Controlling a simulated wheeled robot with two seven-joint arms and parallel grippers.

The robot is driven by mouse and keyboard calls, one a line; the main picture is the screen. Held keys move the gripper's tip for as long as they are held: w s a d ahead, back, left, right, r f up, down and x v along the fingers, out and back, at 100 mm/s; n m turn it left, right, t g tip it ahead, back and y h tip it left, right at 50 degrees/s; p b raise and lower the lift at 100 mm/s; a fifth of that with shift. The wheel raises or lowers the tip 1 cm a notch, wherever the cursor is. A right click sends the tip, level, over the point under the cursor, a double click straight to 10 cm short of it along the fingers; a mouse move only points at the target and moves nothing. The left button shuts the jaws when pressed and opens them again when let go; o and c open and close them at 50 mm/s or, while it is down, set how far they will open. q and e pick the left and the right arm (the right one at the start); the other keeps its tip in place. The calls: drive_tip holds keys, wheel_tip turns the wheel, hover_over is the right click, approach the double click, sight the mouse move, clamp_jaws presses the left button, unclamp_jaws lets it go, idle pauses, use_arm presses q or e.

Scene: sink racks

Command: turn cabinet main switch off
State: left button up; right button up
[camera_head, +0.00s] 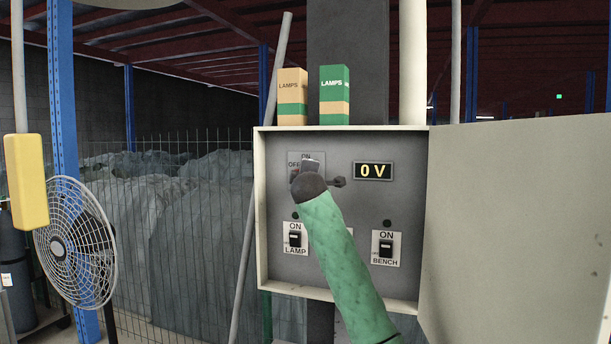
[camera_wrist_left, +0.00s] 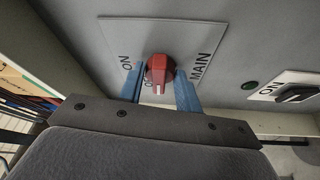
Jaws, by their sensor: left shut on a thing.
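The grey electrical cabinet (camera_head: 340,282) stands open in the head view, and its display (camera_head: 373,171) reads 0 V. The main switch plate (camera_head: 293,158) at its upper left is partly hidden by my left gripper (camera_head: 308,165). In the left wrist view the red main switch knob (camera_wrist_left: 161,72) sits between the two blue fingers of my left gripper (camera_wrist_left: 160,85), which is shut on it. The knob's ridge points down in that view, over the partly covered OFF label; ON is at its left and MAIN at its right. My right gripper is not in view.
The cabinet door (camera_head: 520,215) hangs open at the right. Below are the LAMP switch (camera_head: 295,240), the BENCH switch (camera_head: 386,246) and one more behind my arm. Two lamp boxes (camera_head: 292,97) (camera_head: 334,96) stand on top. A fan (camera_head: 75,240) and wire fence (camera_head: 180,240) are left.

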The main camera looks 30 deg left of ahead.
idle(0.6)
use_arm(q)
drive_tip(key=o, duration=1)
drive_tip(key=shift+s+a, duration=0.1)
drive_tip(key=shift+f, duration=0.15)
